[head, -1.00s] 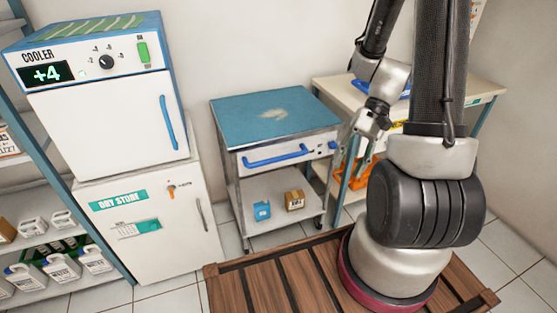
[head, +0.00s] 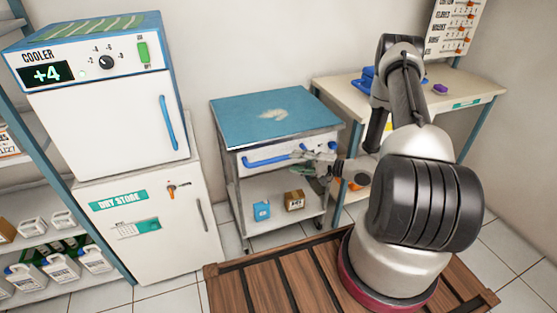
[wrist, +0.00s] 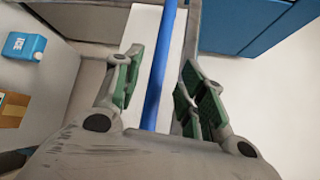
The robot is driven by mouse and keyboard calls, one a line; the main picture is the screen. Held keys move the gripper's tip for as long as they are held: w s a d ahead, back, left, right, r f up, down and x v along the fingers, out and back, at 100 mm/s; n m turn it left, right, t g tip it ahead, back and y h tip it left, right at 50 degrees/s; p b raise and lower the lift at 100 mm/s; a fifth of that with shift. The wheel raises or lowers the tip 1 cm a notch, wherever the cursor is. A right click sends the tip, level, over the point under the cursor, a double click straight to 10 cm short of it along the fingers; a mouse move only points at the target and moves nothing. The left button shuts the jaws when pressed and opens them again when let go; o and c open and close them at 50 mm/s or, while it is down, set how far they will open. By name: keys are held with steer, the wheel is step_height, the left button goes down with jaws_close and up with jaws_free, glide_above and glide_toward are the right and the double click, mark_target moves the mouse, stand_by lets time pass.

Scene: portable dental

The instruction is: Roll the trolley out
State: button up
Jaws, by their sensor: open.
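The trolley (head: 272,118) has a blue top, a pale drawer front and a lower shelf, and stands against the wall in the head view. Its blue handle bar (head: 265,161) runs across the front. In the wrist view, the handle (wrist: 158,70) passes between the two open green-padded fingers of my gripper (wrist: 163,82), with gaps on both sides. Whether the bar lies fully at fingertip depth is hard to tell.
A blue box (head: 262,211) and a brown box (head: 294,200) sit on the trolley's lower shelf. The cooler and dry store unit (head: 150,225) stands close on the left. A cream table (head: 465,95) stands on the right. A wooden platform (head: 285,285) lies in front.

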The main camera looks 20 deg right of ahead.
mark_target(282, 160)
steer(key=shift+w+a+n, duration=0.1)
steer(key=shift+a+n, duration=0.1)
steer(key=shift+n, duration=0.1)
steer(key=x, duration=0.7)
steer(key=shift+w+a, duration=0.15)
steer(key=shift+a, duration=0.05)
jaws_close()
